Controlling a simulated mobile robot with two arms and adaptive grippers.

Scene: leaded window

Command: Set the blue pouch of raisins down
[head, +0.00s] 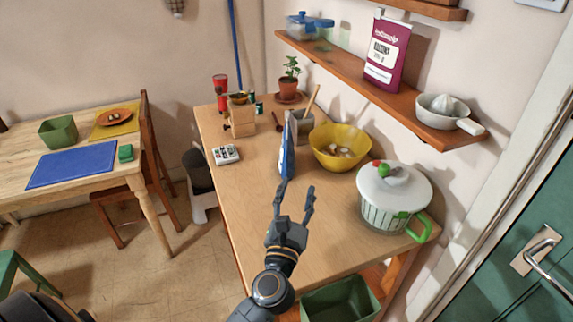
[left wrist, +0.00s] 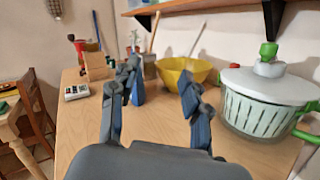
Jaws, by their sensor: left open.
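The blue pouch (head: 287,158) stands upright on the wooden counter (head: 258,195), seen nearly edge-on. Its label cannot be read. In the left wrist view the pouch (left wrist: 138,94) shows just beyond the left-hand finger, partly hidden by it. My left gripper (head: 296,187) is open and empty, just on the near side of the pouch; its fingers (left wrist: 159,75) are spread apart in the left wrist view. I cannot tell whether a fingertip touches the pouch. My right gripper is not in view.
A yellow bowl (head: 324,153) and a white-lidded salad spinner (head: 388,212) stand right of the pouch. A grey utensil pot (head: 303,128) is behind it, a calculator-like device (head: 226,154) to its left. A shelf (head: 350,70) above holds a magenta raisin pouch (head: 388,50). The near counter is clear.

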